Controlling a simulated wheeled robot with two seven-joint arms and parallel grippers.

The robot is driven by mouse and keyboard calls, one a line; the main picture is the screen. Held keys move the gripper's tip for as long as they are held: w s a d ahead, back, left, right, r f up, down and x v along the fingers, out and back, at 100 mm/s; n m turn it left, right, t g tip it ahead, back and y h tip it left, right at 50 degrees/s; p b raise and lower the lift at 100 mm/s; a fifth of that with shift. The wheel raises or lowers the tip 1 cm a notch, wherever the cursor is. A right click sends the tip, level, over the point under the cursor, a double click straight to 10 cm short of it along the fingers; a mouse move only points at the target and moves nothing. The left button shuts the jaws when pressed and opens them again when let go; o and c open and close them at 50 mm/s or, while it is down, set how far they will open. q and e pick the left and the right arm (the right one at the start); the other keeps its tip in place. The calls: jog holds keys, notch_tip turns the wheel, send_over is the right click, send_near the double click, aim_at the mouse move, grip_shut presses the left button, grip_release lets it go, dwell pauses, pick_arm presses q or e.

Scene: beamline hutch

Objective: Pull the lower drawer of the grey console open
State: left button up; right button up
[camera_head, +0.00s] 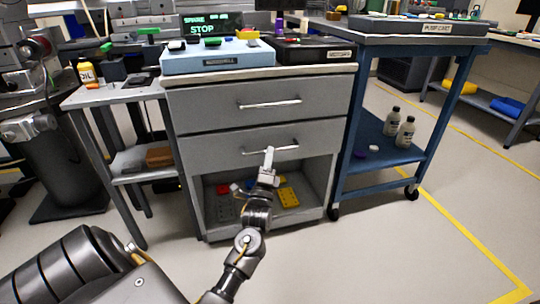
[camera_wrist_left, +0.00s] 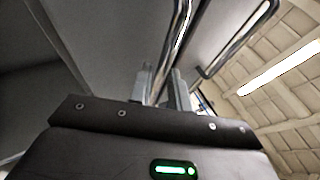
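The grey console (camera_head: 335,170) stands in the middle of the head view with two drawers over an open bay. The lower drawer (camera_head: 215,150) has a horizontal bar handle (camera_head: 284,149), and its front looks about flush with the upper drawer (camera_head: 205,108). My left gripper (camera_head: 268,154) is at the left part of this handle. In the left wrist view the handle bar (camera_wrist_left: 181,35) runs down between the two close-set fingers (camera_wrist_left: 162,88), which look shut on it. My right gripper is in neither view.
A blue cart (camera_head: 350,125) with bottles on its lower shelf stands close on the right. A grey side table (camera_head: 115,94) adjoins on the left. The open bay holds a yellow block (camera_head: 288,197) and other small items. The floor in front is clear.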

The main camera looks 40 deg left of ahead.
pick_arm(q)
jog(key=shift+x, duration=1.2)
grip_shut()
